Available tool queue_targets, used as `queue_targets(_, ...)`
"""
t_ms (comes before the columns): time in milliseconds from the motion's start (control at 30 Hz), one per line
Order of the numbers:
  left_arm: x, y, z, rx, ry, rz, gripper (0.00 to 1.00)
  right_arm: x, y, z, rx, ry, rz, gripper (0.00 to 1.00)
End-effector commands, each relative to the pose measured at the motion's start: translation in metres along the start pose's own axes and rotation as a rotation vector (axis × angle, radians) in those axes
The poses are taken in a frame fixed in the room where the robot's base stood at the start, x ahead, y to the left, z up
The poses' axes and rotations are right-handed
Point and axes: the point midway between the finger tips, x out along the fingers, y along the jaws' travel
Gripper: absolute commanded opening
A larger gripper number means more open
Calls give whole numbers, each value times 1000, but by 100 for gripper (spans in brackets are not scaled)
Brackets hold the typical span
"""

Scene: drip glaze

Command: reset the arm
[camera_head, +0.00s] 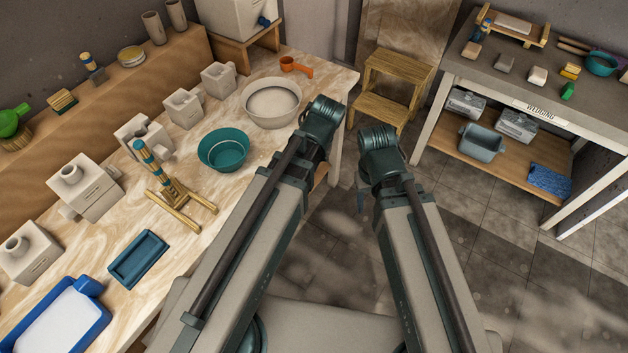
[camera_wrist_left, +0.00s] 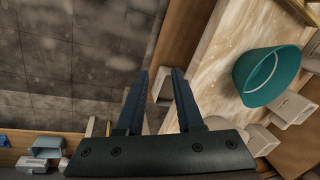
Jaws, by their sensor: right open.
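My two arms reach forward from the bottom of the head view, side by side. My left arm ends near the table's front edge, and its gripper is hidden there behind the arm. In the left wrist view my left gripper (camera_wrist_left: 160,72) shows two dark fingers apart with nothing between them. My right gripper (camera_head: 361,198) shows only in small part below the right wrist, over the floor, apart from any object. It is open.
The wooden table (camera_head: 235,190) on the left holds a teal bowl (camera_head: 223,150), a pale basin (camera_head: 271,103), a brush stand (camera_head: 180,200) and several white moulds. A step stool (camera_head: 392,85) and a grey-topped bench (camera_head: 500,75) stand beyond. Tiled floor is clear between.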

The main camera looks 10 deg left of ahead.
Motion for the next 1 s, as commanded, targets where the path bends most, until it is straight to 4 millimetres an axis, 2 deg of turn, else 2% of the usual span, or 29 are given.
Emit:
queue_targets(33,-4,19,29,105,-9,39,36,0,0,0,0,0,0,57)
queue_targets(100,-7,39,51,224,-19,86,36,0,0,0,0,0,0,57)
queue_targets(233,-12,58,72,347,-29,135,36,0,0,0,0,0,0,57)
queue_targets(1000,-12,60,72,364,-30,141,36,0,0,0,0,0,0,57)
